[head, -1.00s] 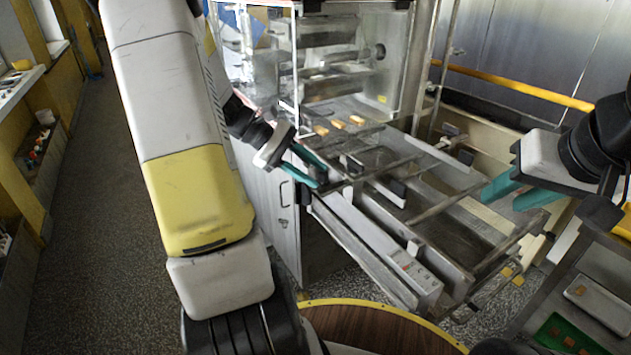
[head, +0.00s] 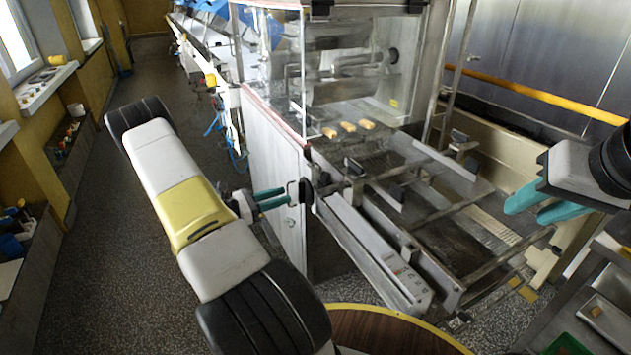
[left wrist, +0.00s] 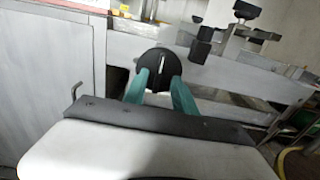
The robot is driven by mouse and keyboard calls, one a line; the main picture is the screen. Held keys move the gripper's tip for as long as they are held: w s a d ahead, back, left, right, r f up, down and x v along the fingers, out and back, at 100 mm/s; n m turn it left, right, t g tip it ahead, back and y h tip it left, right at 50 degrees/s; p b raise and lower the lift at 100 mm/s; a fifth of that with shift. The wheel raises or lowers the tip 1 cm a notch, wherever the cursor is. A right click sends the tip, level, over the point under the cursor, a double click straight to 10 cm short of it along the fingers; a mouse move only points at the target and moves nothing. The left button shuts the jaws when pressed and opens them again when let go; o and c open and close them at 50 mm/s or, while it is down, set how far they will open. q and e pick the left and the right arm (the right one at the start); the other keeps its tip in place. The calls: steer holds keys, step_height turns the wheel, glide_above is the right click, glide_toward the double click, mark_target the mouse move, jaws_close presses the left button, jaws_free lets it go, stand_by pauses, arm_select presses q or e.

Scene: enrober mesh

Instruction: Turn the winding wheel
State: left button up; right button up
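The winding wheel (head: 307,192) is a small black disc on the side of the machine, at the left end of the pale side rail. It also shows in the left wrist view (left wrist: 159,62) as a black round knob with a light slot or bar across its face. My left gripper (head: 286,196) is open, its teal fingers pointing at the wheel from the left. In the left wrist view the fingertips (left wrist: 159,80) overlap the wheel's lower edges; I cannot tell whether they touch it. My right gripper (head: 524,212) is open and empty over the machine's right side.
The machine's mesh bed (head: 470,225) extends right of the wheel, with several orange-brown pieces (head: 348,127) at its far end. A white cabinet panel (head: 272,160) stands behind my left gripper. Trays (head: 605,317) are at lower right. The floor aisle (head: 90,220) at left is clear.

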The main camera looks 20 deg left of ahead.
mark_target(309, 191)
arm_select(q)
steer(key=x, duration=0.5)
steer(key=shift+c, duration=0.2)
jaws_close()
